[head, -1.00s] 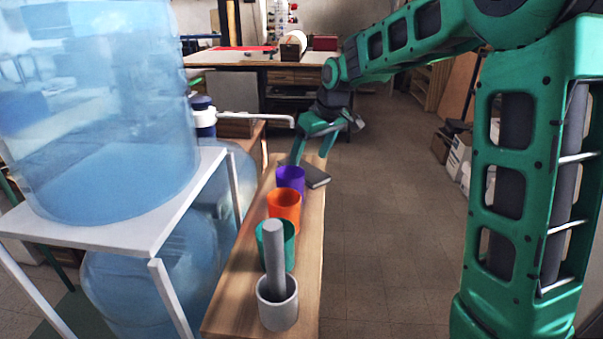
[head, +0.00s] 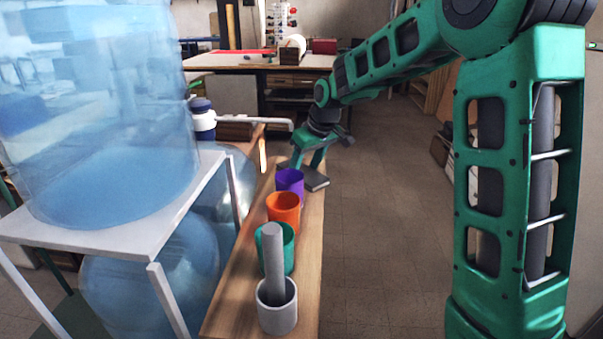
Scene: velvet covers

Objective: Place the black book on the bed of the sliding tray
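The black book (head: 316,180) lies at the far end of a narrow wooden bench (head: 233,309), just behind and to the right of the purple cup. My gripper (head: 308,163) points down over the book's far side. Its two green fingers are spread with a gap between them. At this distance I cannot tell whether the fingertips touch the book. The purple cup hides part of the book's near left side. I cannot pick out a sliding tray for certain in the head view.
A purple cup (head: 290,184), an orange cup (head: 283,212), a teal cup (head: 288,250) and a grey mortar (head: 278,312) with a pestle (head: 272,255) line the bench. Large blue water bottles (head: 100,110) and a white stand (head: 130,233) are left. The floor (head: 385,220) at right is clear.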

